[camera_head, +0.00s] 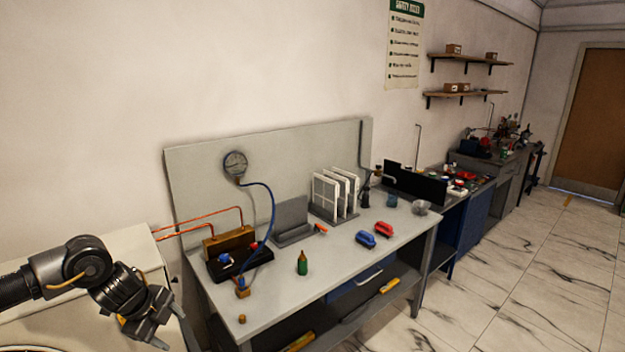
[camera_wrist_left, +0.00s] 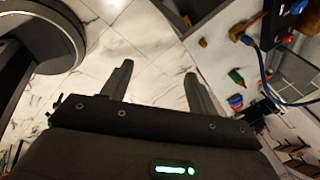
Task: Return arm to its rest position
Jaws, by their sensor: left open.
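My left arm comes in from the left in the head view, and its gripper (camera_head: 150,332) hangs in front of the bench's left end, apart from the bench and holding nothing. In the left wrist view the two fingers of the left gripper (camera_wrist_left: 158,92) stand apart, with only marble floor between them. My right gripper is in neither view. The grey workbench (camera_head: 290,292) carries a pressure gauge (camera_head: 235,164) with a blue hose (camera_head: 272,205), which runs down to a brass fitting (camera_head: 242,288).
A brass block (camera_head: 229,243) with copper pipes sits at the bench's left. White panels (camera_head: 326,196) stand in a rack at the back. A blue clamp (camera_head: 365,239) and a red one (camera_head: 384,229) lie near the right. Marble floor (camera_head: 500,290) is clear at right.

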